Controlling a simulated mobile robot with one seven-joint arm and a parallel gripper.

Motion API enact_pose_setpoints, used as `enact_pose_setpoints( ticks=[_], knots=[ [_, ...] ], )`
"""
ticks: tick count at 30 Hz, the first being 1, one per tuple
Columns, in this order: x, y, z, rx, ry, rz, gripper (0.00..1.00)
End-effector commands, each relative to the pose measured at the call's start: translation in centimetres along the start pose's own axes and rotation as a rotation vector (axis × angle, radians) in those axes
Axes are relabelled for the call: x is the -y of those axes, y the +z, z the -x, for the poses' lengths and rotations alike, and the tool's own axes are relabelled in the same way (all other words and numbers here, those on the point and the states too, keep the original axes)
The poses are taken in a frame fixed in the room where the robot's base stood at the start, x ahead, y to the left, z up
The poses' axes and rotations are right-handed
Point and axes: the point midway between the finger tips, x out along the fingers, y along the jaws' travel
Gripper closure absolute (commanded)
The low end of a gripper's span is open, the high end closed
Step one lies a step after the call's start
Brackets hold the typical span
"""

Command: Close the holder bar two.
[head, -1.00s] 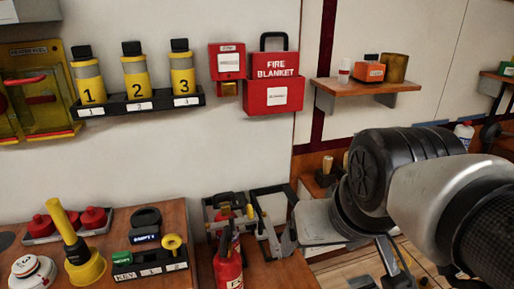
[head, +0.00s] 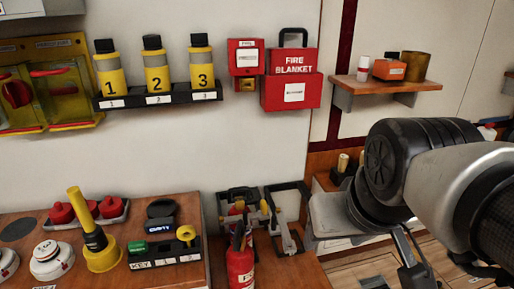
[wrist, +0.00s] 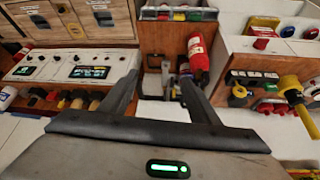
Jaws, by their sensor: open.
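The holder (head: 304,213) is a pair of dark upright frames low against the wall. Its right frame stands empty, with a grey bar (head: 287,236) slanting out from it; I cannot tell its exact angle. The left frame is beside a red fire extinguisher (head: 240,264), which hides part of it. No number shows on either bar. In the wrist view the holder is small and dark, between and beyond my fingertips, with the extinguisher (wrist: 198,55) just to its right. My gripper (wrist: 158,76) is open and empty, apart from the holder. In the head view my arm hides most of it.
A wooden counter (head: 20,222) with red knobs, a yellow handle and a key rack is at the left. Numbered yellow canisters (head: 157,75) and a red fire blanket box (head: 291,92) hang above. A wooden shelf (head: 425,84) juts out at the right. Wooden floor shows below my arm.

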Motion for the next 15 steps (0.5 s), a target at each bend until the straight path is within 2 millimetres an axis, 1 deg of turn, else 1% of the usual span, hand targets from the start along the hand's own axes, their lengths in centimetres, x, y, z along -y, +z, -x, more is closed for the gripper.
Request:
enact_pose_setpoints(
  ticks=[1, 2, 3, 5, 6, 8, 9, 11, 12, 14, 15],
  knots=[
    [0.1, -0.8, -0.1, 0.020, 0.001, 0.043, 0.53],
    [0.2, -1.4, -0.1, 0.033, 0.003, 0.077, 0.58],
    [0.4, -2.3, -0.4, 0.055, 0.006, 0.136, 0.65],
    [0.8, -3.9, -1.0, 0.096, 0.008, 0.245, 0.75],
    [1.1, -5.2, -1.5, 0.124, 0.008, 0.327, 0.82],
    [1.7, -7.0, -2.6, 0.166, 0.005, 0.456, 0.92],
    [2.2, -8.2, -3.4, 0.194, 0.000, 0.540, 0.98],
    [3.0, -9.8, -4.8, 0.236, -0.009, 0.667, 1.00],
    [3.6, -10.8, -5.9, 0.263, -0.018, 0.752, 1.00],
    [4.6, -12.1, -7.8, 0.302, -0.033, 0.878, 1.00],
    [5.4, -13.0, -9.1, 0.329, -0.045, 0.963, 1.00]
  ],
)
